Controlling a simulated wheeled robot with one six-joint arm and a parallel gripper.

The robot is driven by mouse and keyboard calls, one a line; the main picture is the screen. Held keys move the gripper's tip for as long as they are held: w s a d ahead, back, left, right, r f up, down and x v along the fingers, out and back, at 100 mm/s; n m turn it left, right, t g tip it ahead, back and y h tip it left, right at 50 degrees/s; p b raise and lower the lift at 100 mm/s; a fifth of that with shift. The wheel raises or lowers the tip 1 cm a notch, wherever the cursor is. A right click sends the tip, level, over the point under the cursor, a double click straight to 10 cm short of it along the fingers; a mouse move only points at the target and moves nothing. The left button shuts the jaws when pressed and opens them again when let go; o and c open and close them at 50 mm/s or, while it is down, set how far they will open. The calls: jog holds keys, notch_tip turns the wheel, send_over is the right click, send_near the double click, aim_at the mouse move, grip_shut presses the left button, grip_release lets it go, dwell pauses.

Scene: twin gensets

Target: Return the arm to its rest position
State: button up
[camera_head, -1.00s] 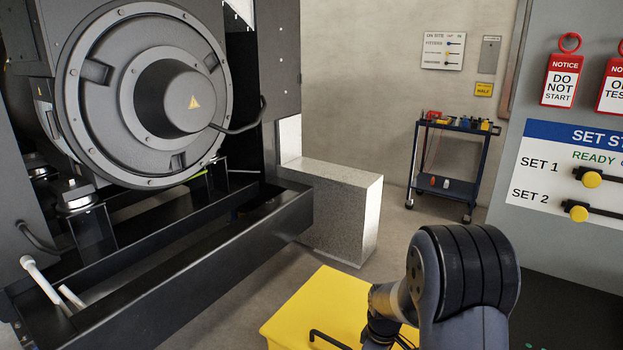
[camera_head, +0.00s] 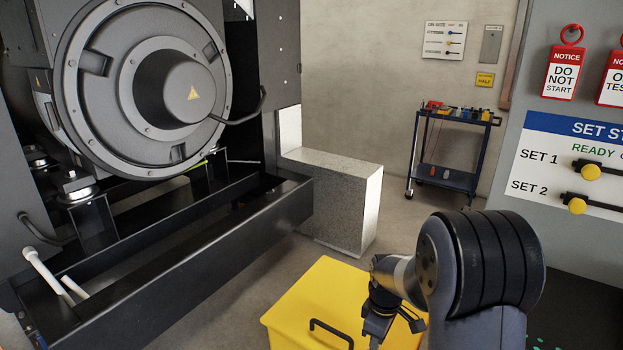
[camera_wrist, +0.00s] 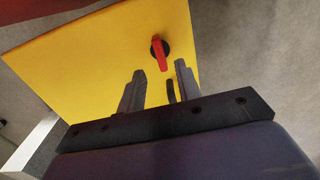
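My arm shows at the lower right of the head view, bent over the yellow box. My gripper (camera_head: 393,325) hangs just above or in front of the yellow box (camera_head: 305,298). In the wrist view my gripper (camera_wrist: 158,88) has its two fingers apart with nothing held between them. Beyond the fingers is the yellow surface (camera_wrist: 95,60) with a red handle (camera_wrist: 159,53) on it. The exact gap between gripper and box cannot be told.
A dark genset (camera_head: 150,90) on a black frame fills the left. A grey concrete block (camera_head: 340,200) stands behind the box. A tool cart (camera_head: 445,180) is at the back wall. A status panel (camera_head: 575,150) with red tags is close on the right.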

notch_tip(320, 180, down, 6)
jog(key=shift+r+b, duration=0.15)
jog(key=shift+b, duration=0.2)
jog(key=shift+r+m, duration=0.15)
jog(key=shift+m, duration=0.25)
jog(key=m, duration=0.9)
jog(key=shift+r, duration=0.1)
